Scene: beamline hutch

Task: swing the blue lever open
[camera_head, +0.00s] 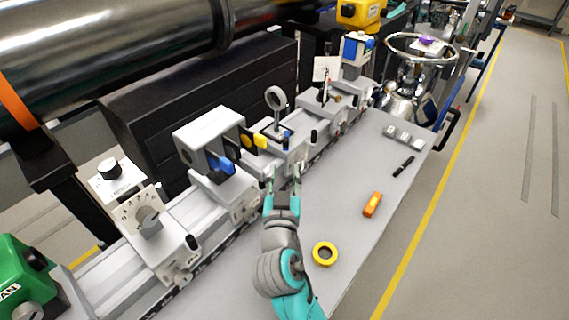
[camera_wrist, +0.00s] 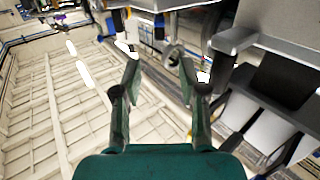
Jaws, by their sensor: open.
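A blue lever (camera_head: 221,165) sticks out from the front of a grey block-shaped housing (camera_head: 209,132) on the rail, with a yellow tab (camera_head: 254,140) to its right. My gripper (camera_head: 283,172) is open, its two fingers apart with nothing between them. It is to the right of the blue lever and apart from it, in front of the rail carriages. In the wrist view my gripper (camera_wrist: 160,62) also shows open, with pale metal parts beyond its fingertips. I cannot make out the blue lever in the wrist view.
A ring-shaped holder (camera_head: 275,98) stands on the carriage behind my gripper. A dial unit (camera_head: 148,222) is on the rail at left.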

